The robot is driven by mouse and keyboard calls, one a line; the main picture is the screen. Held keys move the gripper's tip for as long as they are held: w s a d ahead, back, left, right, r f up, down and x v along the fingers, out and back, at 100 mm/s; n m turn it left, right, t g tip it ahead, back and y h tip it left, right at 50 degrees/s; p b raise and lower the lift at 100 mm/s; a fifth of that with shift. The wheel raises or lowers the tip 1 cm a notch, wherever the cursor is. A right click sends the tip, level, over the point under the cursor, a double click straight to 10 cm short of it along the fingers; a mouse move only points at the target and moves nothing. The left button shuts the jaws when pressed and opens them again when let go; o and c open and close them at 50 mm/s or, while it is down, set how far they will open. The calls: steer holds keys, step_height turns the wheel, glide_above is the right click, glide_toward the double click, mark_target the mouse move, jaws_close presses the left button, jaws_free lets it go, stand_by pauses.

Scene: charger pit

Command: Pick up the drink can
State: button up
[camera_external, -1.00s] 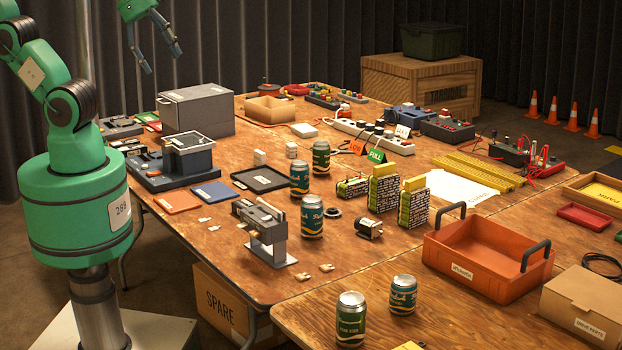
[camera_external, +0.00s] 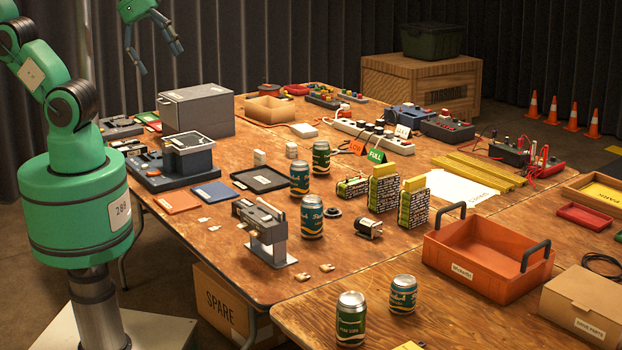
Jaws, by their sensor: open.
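Several drink cans stand upright on the wooden tables. One green can (camera_external: 321,158) stands near the middle of the long table. A blue-green can (camera_external: 300,179) and another blue-green can (camera_external: 312,217) stand nearer the front. A green can (camera_external: 351,319) and a blue-green can (camera_external: 403,295) stand on the front table. My gripper (camera_external: 159,62) is at the top left, raised well above the table and beyond the grey box. Its fingers are spread apart and empty. It is far from every can.
A grey metal press (camera_external: 266,232) stands left of the front cans. Patterned cartons (camera_external: 383,189), a small motor (camera_external: 368,228) and an orange toolbox (camera_external: 480,265) are to their right. A black tray (camera_external: 264,180) and a grey box (camera_external: 196,110) lie toward my gripper.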

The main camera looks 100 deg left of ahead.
steer(key=w+a+f+t+y+b, duration=0.1)
steer(key=w+a+f+t, duration=0.1)
steer(key=w+a+f, duration=0.7)
steer(key=w+a+f+t+y+b, duration=0.15)
steer(key=w+a+f, duration=0.35)
steer(key=w+f, duration=0.75)
step_height(320, 180, down, 22)
steer(key=t+h+b, duration=0.2)
steer(key=t+h, duration=0.1)
steer(key=t, duration=0.1)
steer(key=shift+a+f, duration=0.15)
steer(key=shift+f, duration=0.1)
steer(key=b, duration=0.2)
glide_toward(312, 218)
steer(key=shift+w+a+f, duration=1)
steer(key=shift+w+f, duration=0.05)
steer(key=shift+f, duration=0.15)
